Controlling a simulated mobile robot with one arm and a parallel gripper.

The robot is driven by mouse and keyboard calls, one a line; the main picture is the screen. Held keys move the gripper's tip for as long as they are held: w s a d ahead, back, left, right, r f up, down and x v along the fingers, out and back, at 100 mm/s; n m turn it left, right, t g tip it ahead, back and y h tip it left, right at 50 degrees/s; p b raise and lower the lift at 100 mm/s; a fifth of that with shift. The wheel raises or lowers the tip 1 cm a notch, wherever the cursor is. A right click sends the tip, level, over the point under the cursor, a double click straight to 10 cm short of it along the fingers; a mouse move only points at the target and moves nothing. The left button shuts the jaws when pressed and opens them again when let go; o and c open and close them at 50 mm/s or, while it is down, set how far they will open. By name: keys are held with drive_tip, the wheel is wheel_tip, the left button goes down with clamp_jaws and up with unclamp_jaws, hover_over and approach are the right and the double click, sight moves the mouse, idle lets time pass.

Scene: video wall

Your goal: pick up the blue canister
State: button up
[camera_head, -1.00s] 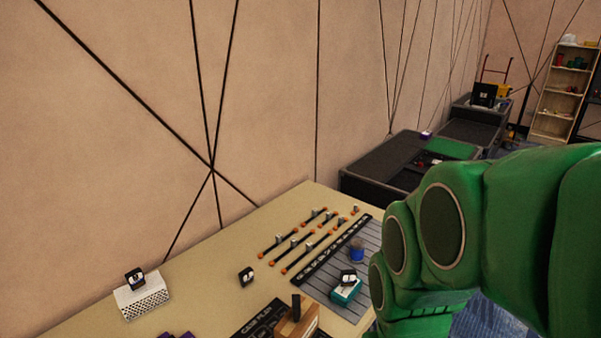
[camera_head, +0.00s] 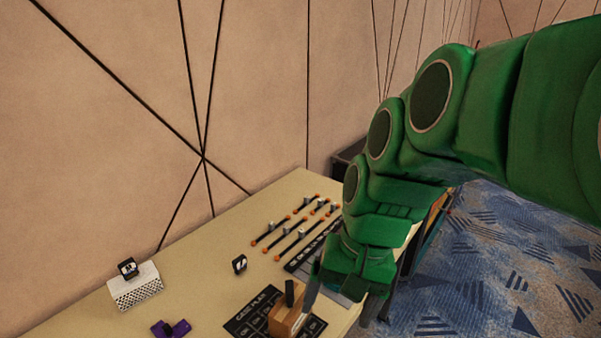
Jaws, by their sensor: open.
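My green arm reaches down from the right over the far end of the tan table (camera_head: 220,260). My gripper (camera_head: 348,302) points down at the table's right side, its two dark fingers apart, with nothing visible between them. No blue canister shows in this view; the spot where a small blue cylinder stood on the grey slatted mat (camera_head: 335,292) is covered by my arm and gripper. I cannot tell how close my fingers are to it.
A wooden block with a black handle (camera_head: 287,315) stands close left of my gripper, on a black printed board (camera_head: 247,318). Slider rails (camera_head: 290,244), a small black-and-white item (camera_head: 239,265), a white perforated stand (camera_head: 137,290) and purple pieces (camera_head: 172,328) lie farther left. Patterned carpet (camera_head: 490,270) lies right.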

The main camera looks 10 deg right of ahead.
drive_tip(key=w+a+r+m+t+y, duration=0.1)
drive_tip(key=w+r+m+t+y, duration=0.15)
drive_tip(key=w+m, duration=0.75)
drive_tip(key=w+r+m+t+y, duration=0.1)
drive_tip(key=w+m+t+y, duration=0.2)
drive_tip(key=w, duration=1.5)
drive_tip(key=w+d+f+m+t+h, duration=0.1)
drive_tip(key=w+d+f+m+t, duration=0.15)
drive_tip(key=w+d+m, duration=0.65)
drive_tip(key=w+d+f+m+t, duration=0.2)
drive_tip(key=w+d+m+t, duration=0.25)
drive_tip(key=w+d, duration=0.75)
drive_tip(key=f, duration=2.1)
drive_tip(key=d+f, duration=0.1)
drive_tip(key=f, duration=1)
drive_tip(key=shift+s+f, duration=0.1)
drive_tip(key=shift+s, duration=0.25)
drive_tip(key=shift+f+x, duration=0.15)
drive_tip(key=shift+x, duration=1.55)
drive_tip(key=shift+f+x, duration=0.15)
drive_tip(key=shift+x, duration=1.55)
drive_tip(key=shift+w+a+f, duration=0.1)
drive_tip(key=shift+w+f, duration=0.1)
drive_tip(key=shift+w, duration=0.25)
drive_tip(key=shift+c, duration=0.4)
drive_tip(key=c, duration=1)
